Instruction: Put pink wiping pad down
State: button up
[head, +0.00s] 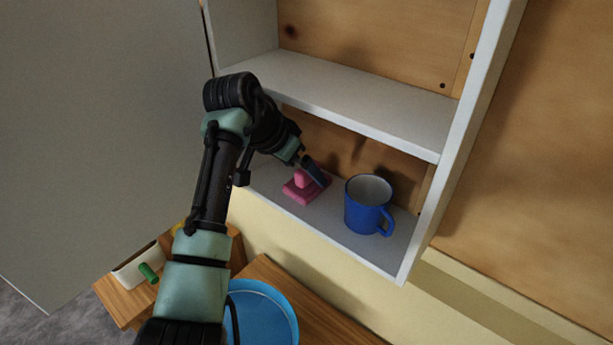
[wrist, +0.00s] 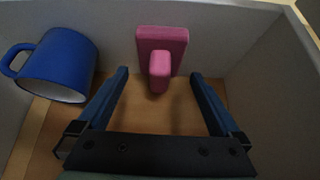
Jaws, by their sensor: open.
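The pink wiping pad (head: 303,188) rests on the lower shelf of the cabinet, its raised handle facing up. In the wrist view the pink wiping pad (wrist: 162,50) shows between and just beyond the tips of my gripper (wrist: 160,74), its handle pointing toward the gripper. My gripper (head: 312,170) is open, with a clear gap between each finger and the pad's handle in the wrist view. In the head view the arm and one finger partly cover the area around the pad.
A blue mug (head: 368,205) stands on the same shelf to the right of the pad. An upper shelf (head: 350,95) lies just above my gripper, and the cabinet's side wall (head: 462,140) is at the right. An open door (head: 95,130) stands left. Below is a blue round container (head: 262,312).

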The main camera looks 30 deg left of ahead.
aim_at(302, 170)
jog(key=shift+b+v, duration=0.4)
jog(key=shift+v, duration=1.55)
